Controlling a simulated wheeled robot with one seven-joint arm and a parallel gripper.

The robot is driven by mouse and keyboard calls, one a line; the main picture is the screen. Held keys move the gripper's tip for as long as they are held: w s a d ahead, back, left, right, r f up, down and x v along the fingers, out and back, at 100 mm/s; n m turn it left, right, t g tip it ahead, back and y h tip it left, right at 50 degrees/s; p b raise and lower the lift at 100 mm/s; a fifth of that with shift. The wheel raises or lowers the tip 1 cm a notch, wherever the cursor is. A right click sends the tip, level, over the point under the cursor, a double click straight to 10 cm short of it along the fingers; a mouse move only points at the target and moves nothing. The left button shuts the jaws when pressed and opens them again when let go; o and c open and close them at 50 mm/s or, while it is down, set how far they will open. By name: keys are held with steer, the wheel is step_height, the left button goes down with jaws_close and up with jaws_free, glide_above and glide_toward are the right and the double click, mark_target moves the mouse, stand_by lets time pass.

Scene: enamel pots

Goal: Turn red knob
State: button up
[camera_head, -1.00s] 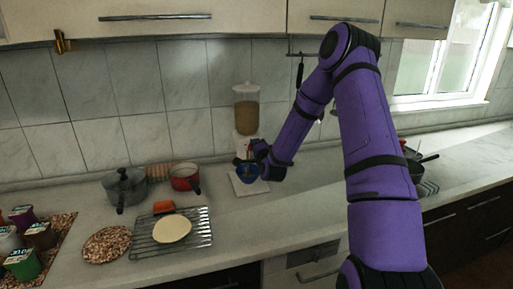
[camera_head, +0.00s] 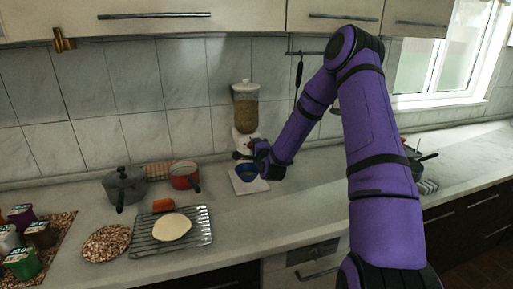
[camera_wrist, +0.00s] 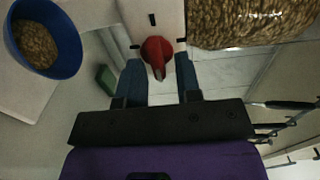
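The red knob (camera_wrist: 157,50) sits on the front of the white dispenser body (camera_wrist: 140,15), with its lever pointing toward my gripper in the wrist view. My gripper (camera_wrist: 160,68) is open, with one finger on each side of the lever and a visible gap to both. In the head view my gripper (camera_head: 247,153) is at the front of the dispenser (camera_head: 245,107) and covers the knob. The clear container (camera_wrist: 250,20) holds brown grains. A blue bowl (camera_head: 247,172) stands below my gripper; brown grains lie in the bowl (camera_wrist: 70,40) in the wrist view.
The bowl stands on a white board (camera_head: 255,186). To the left are a red pot (camera_head: 184,175), a grey pot (camera_head: 124,187) and a wire rack (camera_head: 190,238). A dark utensil (camera_head: 299,72) hangs on the wall rail. The counter right of the bowl is largely clear.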

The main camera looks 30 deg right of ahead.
steer(key=shift+o, duration=0.3)
steer(key=shift+s, duration=0.1)
steer(key=v, duration=1)
steer(key=shift+s, duration=0.35)
steer(key=o, duration=0.6)
steer(key=shift+a+n, duration=0.1)
steer(key=shift+n, duration=0.2)
steer(key=w+n, duration=0.3)
steer(key=n, duration=0.2)
steer(key=w+d+n, duration=0.1)
steer(key=w+n, duration=0.3)
steer(key=n, duration=0.2)
steer(key=w+n, duration=0.4)
steer(key=n, duration=0.2)
steer(key=shift+d, duration=0.3)
